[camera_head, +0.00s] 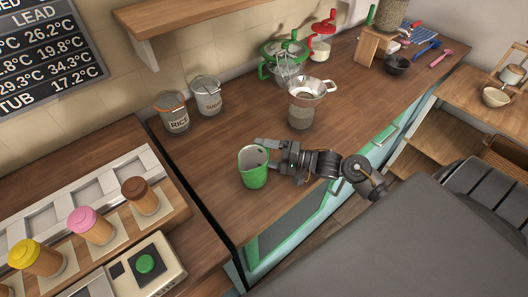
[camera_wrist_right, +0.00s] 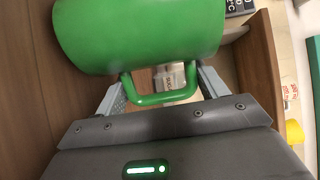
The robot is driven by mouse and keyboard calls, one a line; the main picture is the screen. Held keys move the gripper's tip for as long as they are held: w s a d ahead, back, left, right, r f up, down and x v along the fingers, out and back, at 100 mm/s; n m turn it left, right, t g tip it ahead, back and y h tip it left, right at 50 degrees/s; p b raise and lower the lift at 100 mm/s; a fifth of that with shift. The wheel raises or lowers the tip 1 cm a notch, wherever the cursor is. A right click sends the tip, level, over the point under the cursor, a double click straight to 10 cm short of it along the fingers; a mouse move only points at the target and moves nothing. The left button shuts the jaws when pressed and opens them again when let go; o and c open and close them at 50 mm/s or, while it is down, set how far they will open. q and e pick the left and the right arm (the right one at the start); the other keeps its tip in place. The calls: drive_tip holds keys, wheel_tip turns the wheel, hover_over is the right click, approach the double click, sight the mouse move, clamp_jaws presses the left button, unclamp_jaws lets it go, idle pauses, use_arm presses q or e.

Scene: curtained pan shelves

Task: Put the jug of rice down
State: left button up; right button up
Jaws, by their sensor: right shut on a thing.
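A green jug (camera_head: 254,172) is over the front part of the wooden counter (camera_head: 205,170), roughly upright. Its inside looks pale, and I cannot clearly make out the rice. My right gripper (camera_head: 268,150) reaches it from the right and is shut on its handle. The green jug (camera_wrist_right: 140,35) fills the top of the right wrist view, with its loop handle between the fingers of my right gripper (camera_wrist_right: 165,88). I cannot tell whether the jug's base touches the counter. My left gripper is not in view.
A jar labelled RICE (camera_head: 173,115) and another jar (camera_head: 207,97) stand at the back. A jar with a metal funnel (camera_head: 304,102) stands behind my right arm. Counter around the jug is clear.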

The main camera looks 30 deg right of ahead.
drive_tip(key=shift+f, duration=0.25)
drive_tip(key=o, duration=1.6)
drive_tip(key=shift+c, duration=0.2)
drive_tip(key=shift+o, duration=0.4)
drive_tip(key=shift+s, duration=0.1)
drive_tip(key=shift+a+f, duration=0.1)
drive_tip(key=shift+f, duration=0.1)
drive_tip(key=shift+s+f, duration=0.1)
drive_tip(key=shift+s, duration=0.1)
drive_tip(key=b+v, duration=0.2)
drive_tip(key=v, duration=0.7)
drive_tip(key=shift+s+d+r, duration=0.25)
drive_tip(key=shift+s+d, duration=0.2)
drive_tip(key=shift+d, duration=0.1)
